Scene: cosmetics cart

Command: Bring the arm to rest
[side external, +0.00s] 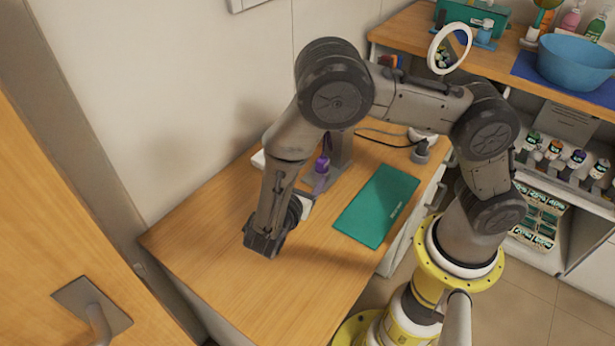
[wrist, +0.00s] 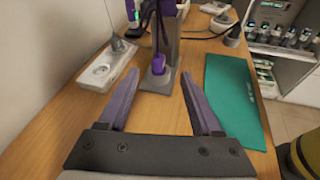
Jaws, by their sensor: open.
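My arm is bent over a wooden counter (side external: 222,249). My gripper (wrist: 161,93) shows in the wrist view with its two purple-grey fingers spread wide and nothing between them. In the side view, the end of my arm (side external: 264,243) is above the left part of the counter, and its fingers are hard to make out. A purple object on a grey stand (wrist: 158,70) is beyond the fingertips, apart from them. The stand's purple part (side external: 322,165) also shows behind my forearm in the side view.
A green mat (side external: 377,206) lies right of my gripper. A white power strip (wrist: 101,71) lies left of the stand. A blue bowl (side external: 577,62) and a round mirror (side external: 449,48) are on the back shelf. Bare counter lies at the front. A wooden door (side external: 60,220) is at left.

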